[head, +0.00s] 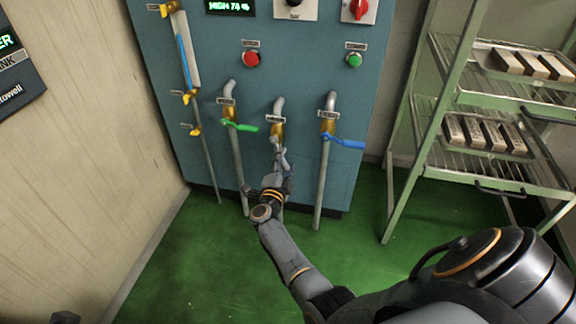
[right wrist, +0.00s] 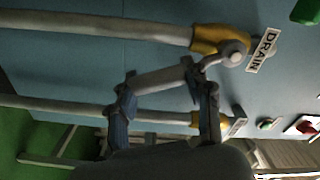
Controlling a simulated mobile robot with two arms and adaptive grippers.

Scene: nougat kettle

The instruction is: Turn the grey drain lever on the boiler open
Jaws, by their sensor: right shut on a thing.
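The grey drain lever (right wrist: 160,79) sits on the brass drain valve (right wrist: 208,40), beside a white DRAIN label (right wrist: 262,50) in the right wrist view. In the head view the drain valve (head: 277,131) is the middle one on the blue boiler (head: 280,75). My right gripper (head: 279,155) is in front of it and hides most of the lever. In the right wrist view my right gripper (right wrist: 163,90) has its fingers shut on the lever, which runs from the valve's pivot back along the pipe at a slight angle.
A green lever (head: 240,126) is close on the left of the drain valve, and a blue lever (head: 345,142) is on the right. A green rack (head: 455,105) with trays of bars stands at the right. The green floor (head: 200,270) in front is clear.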

